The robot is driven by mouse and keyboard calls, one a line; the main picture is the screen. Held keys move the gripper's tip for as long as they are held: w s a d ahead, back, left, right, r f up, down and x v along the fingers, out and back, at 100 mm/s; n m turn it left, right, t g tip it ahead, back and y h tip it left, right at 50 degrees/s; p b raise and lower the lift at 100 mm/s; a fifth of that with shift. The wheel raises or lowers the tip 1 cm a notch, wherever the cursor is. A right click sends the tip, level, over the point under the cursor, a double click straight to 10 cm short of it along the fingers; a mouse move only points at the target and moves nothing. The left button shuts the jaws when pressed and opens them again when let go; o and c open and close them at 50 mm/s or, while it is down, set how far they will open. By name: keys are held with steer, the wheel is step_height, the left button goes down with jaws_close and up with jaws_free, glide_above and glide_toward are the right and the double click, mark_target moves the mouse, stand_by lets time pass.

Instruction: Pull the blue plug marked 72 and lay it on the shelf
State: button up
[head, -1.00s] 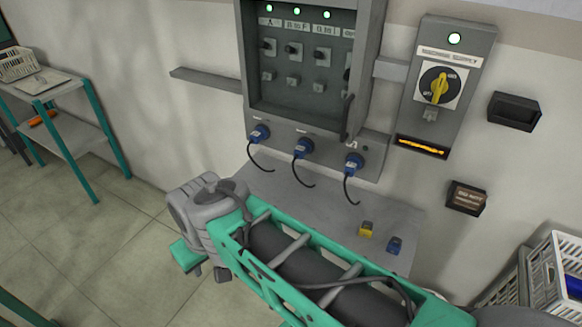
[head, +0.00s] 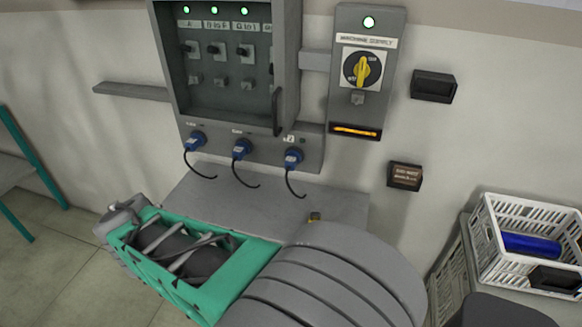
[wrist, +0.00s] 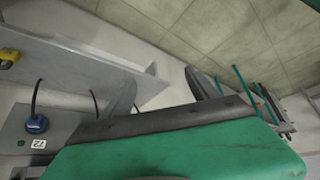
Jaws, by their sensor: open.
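Three blue plugs sit in the lower face of the grey cabinet: left (head: 197,139), middle (head: 241,149) and right (head: 293,157), each with a black cable hanging down. The small label above the right plug is too small to read surely in the head view. In the wrist view a blue plug (wrist: 37,124) at the left edge sits beside a label that seems to read 72. The grey shelf (head: 240,203) lies below the plugs and also shows in the wrist view (wrist: 75,68). My gripper (wrist: 158,90) is open and empty, its fingers apart from the plug.
A supply box with a yellow rotary switch (head: 362,69) hangs right of the cabinet. A white crate (head: 520,275) stands at the right. The shelf's left part is clear.

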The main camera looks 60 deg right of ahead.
steer(key=d+f+m+h+b, duration=0.2)
steer(key=d+f+m+h, duration=0.15)
steer(key=d, duration=0.85)
steer(key=m+g+h+b, duration=0.3)
steer(key=m+h+b, duration=0.25)
steer(key=h, duration=0.45)
glide_toward(289, 168)
steer(key=d+f, duration=0.2)
steer(key=d, duration=0.2)
steer(key=shift+w+d+r+m+t+h, duration=0.2)
steer(key=shift+w+d+m+t+h, duration=0.1)
steer(key=shift+t+h, duration=0.1)
steer(key=shift+r, duration=0.15)
steer(key=shift+p, duration=0.3)
steer(key=shift+d+r, duration=0.1)
steer(key=shift+d, duration=0.1)
steer(key=d+p, duration=0.1)
steer(key=d, duration=0.1)
steer(key=w+d+p, duration=0.1)
steer(key=d, duration=0.2)
steer(key=d+p, duration=0.1)
steer(key=d, duration=0.2)
steer(key=shift+w+d, duration=0.2)
steer(key=shift+w, duration=0.05)
